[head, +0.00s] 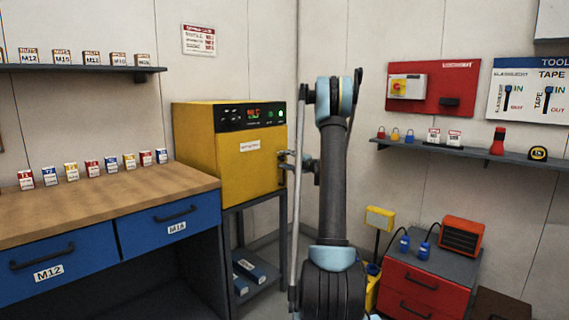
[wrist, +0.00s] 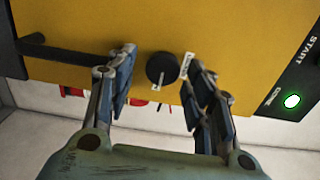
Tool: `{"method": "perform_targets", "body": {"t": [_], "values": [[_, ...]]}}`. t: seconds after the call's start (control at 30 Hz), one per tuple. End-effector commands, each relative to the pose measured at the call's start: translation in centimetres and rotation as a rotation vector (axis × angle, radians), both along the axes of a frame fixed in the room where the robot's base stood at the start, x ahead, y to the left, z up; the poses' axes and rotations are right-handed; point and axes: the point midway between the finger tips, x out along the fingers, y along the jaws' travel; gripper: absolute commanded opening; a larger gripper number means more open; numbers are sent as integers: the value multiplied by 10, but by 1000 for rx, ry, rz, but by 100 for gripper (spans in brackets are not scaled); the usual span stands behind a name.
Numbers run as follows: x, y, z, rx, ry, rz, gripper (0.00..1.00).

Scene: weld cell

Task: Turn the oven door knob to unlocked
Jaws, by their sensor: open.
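The yellow oven (head: 232,160) stands on a dark stand behind the wooden workbench, with a black display panel along its top front. In the wrist view, its yellow door (wrist: 130,25) fills the upper part. The round black knob (wrist: 162,69) sits on the door with a pale pointer mark and a small white label (wrist: 187,64) beside it; the label text is too small to read. My gripper (wrist: 160,85) is open, one finger on each side of the knob, with no clear contact. In the head view my gripper (head: 298,165) is at the oven's front, partly hidden by my arm.
A black door handle (wrist: 65,55) lies left of the knob in the wrist view. A lit green button (wrist: 291,101) is at the right. The wooden workbench (head: 100,200) holds several small boxes. A red drawer cabinet (head: 425,280) stands at the right.

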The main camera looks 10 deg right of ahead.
Motion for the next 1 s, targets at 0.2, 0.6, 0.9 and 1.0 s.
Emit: {"method": "perform_targets", "body": {"t": [0.2,0.6,0.9,1.0], "values": [[-32,-27,0,-1,1,-5,49],[-79,-63,-1,-1,1,-4,49],[-84,-67,-1,-1,1,-3,49],[-84,-67,-1,-1,1,-3,49]]}}
